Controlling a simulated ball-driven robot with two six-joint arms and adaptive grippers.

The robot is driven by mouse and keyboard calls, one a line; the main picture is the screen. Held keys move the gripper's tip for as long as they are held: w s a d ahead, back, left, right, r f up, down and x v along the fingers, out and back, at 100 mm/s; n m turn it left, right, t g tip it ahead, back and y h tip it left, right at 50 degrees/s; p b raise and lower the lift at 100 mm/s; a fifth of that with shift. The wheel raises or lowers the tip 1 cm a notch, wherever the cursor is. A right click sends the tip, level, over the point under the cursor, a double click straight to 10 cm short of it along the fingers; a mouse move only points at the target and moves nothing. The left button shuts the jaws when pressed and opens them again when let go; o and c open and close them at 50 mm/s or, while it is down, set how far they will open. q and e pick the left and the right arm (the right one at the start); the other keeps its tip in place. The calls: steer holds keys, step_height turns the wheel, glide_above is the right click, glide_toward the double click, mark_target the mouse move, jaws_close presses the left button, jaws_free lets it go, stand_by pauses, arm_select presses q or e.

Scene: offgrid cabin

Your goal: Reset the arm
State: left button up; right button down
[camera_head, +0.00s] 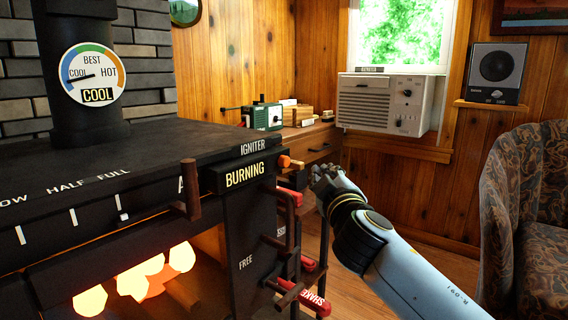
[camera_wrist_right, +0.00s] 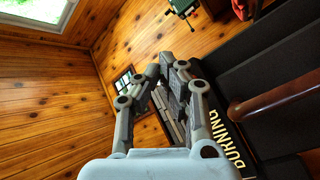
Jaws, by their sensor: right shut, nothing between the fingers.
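My right arm comes in from the lower right in the head view. Its gripper (camera_head: 326,178) is shut and empty, in the air just right of the stove's front corner. In the right wrist view the gripper's fingers (camera_wrist_right: 160,75) meet at their tips with nothing between them. The black stove (camera_head: 60,150) fills the left, with a sign reading BURNING (camera_head: 245,174) and an orange-tipped igniter knob (camera_head: 284,161) near the gripper. My left gripper is not in view.
Red-handled levers (camera_head: 316,303) stick out from the stove's right side, below the gripper. A wooden counter (camera_head: 315,135) with a green device (camera_head: 262,116) stands behind. A patterned armchair (camera_head: 535,200) is at right. Glowing coals (camera_head: 140,278) show in the stove. Floor between stove and armchair looks open.

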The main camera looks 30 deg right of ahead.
steer(key=s+f+g+y+p, duration=0.1)
steer(key=s+f+g+p, duration=0.15)
steer(key=s+f, duration=0.6)
steer(key=s+a+f+m+g+y+p, duration=0.1)
steer(key=s+f+g, duration=0.3)
steer(key=f, duration=1)
steer(key=s+f+g+y+p, duration=0.25)
steer(key=s+f, duration=0.45)
steer(key=f, duration=0.4)
arm_select(q)
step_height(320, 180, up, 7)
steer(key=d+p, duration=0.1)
steer(key=p, duration=0.1)
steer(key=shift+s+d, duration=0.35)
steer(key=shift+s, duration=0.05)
arm_select(e)
steer(key=s+a+f+m+g, duration=0.1)
steer(key=s+f, duration=0.4)
steer(key=s, duration=0.7)
steer(key=s+a+f+m+g+y, duration=0.1)
steer(key=s+f+g, duration=0.3)
steer(key=s, duration=0.8)
steer(key=s+a+f+m+g+y, duration=0.1)
steer(key=s+a+f+g, duration=0.2)
steer(key=s+f, duration=0.4)
steer(key=s, duration=0.6)
steer(key=shift+f+m, duration=0.25)
steer(key=shift+m, duration=0.15)
